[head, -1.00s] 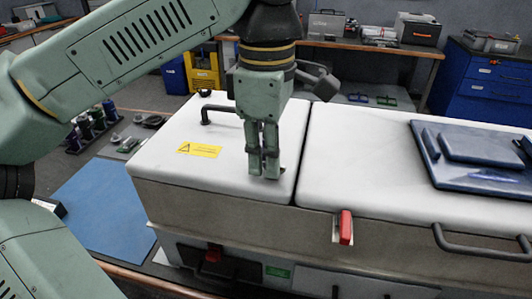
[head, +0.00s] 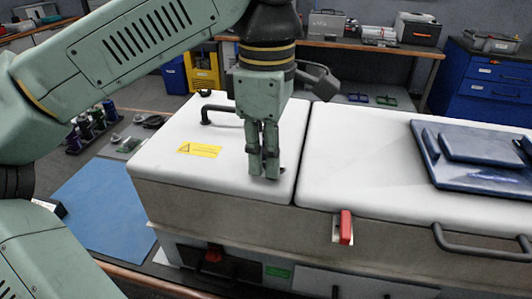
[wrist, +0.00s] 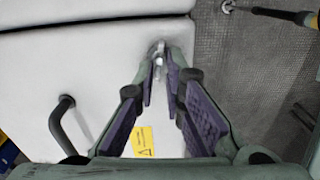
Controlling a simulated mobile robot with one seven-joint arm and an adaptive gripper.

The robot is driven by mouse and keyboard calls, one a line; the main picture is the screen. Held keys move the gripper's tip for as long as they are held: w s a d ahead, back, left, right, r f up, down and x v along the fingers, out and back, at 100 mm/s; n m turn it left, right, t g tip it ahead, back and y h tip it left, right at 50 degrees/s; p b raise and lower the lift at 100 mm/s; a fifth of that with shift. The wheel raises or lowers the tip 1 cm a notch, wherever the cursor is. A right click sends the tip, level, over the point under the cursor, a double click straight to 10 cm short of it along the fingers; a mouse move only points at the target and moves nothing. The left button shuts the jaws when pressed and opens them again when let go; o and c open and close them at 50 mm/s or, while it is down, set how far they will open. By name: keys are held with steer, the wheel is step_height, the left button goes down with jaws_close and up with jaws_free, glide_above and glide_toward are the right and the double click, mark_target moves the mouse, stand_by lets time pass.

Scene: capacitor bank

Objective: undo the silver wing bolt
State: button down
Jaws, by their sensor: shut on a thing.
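The silver wing bolt (wrist: 159,52) stands on the white lid (wrist: 95,65) near its edge in the wrist view. My gripper (wrist: 160,65) points down at the lid, and its fingertips are shut on the bolt. In the head view my gripper (head: 264,168) is at the front right corner of the left white lid (head: 165,145). The fingers hide the bolt there. In the wrist view only the bolt's bright top shows between the tips, so its wings and thread are not clear.
A black handle (head: 215,110) and a yellow warning label (head: 199,150) are on the same lid. A red latch (head: 346,228) is on the cabinet front. A blue panel (head: 475,150) lies on the right lid. A blue mat (head: 100,215) lies at left.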

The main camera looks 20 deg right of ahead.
steer(key=shift+f, duration=0.1)
steer(key=c, duration=1.8)
jaws_free()
steer(key=shift+d, duration=0.1)
steer(key=shift+r, duration=3.75)
